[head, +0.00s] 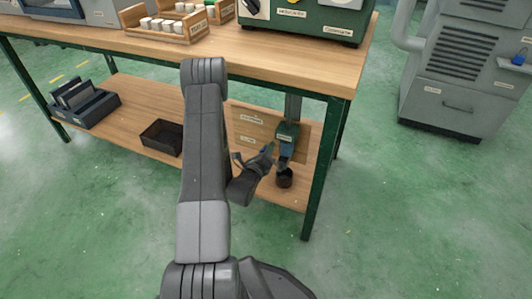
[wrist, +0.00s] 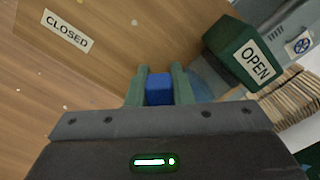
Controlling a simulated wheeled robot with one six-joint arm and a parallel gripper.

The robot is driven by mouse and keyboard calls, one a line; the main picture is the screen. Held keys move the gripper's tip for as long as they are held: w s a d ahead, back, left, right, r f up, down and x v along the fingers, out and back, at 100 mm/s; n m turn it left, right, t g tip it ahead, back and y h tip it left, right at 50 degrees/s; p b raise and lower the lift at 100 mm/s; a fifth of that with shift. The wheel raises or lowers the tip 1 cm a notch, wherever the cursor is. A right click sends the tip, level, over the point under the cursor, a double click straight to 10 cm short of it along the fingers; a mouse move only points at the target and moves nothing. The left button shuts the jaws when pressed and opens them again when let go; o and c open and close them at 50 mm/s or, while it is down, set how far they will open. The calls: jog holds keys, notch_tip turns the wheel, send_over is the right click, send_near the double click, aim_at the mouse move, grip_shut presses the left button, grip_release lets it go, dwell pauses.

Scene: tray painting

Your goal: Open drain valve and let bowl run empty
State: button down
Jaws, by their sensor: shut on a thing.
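The drain valve (head: 288,133) is a dark green body on a grey pipe under the bench, in front of a wooden board. My gripper (head: 270,152) reaches it from the left. In the wrist view, my gripper's green fingers (wrist: 159,86) are shut on a small blue valve handle (wrist: 159,90). A green block with an OPEN label (wrist: 256,65) is to the right of the fingers. A CLOSED label (wrist: 68,31) is on the board at upper left. The handle's exact angle is hard to tell. The bowl is not clearly identifiable in either view.
A small dark cup (head: 284,179) is below the valve. A green bench leg (head: 312,180) stands just right of it. The lower shelf holds a black bin (head: 162,138) and a dark rack (head: 84,105). Green floor is open at the front right.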

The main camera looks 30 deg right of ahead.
dwell(0.4)
jog(key=c, duration=1.3)
grip_release()
jog(key=p+v, duration=0.2)
jog(key=v, duration=1.1)
jog(key=shift+s+a, duration=0.25)
jog(key=shift+s, duration=0.05)
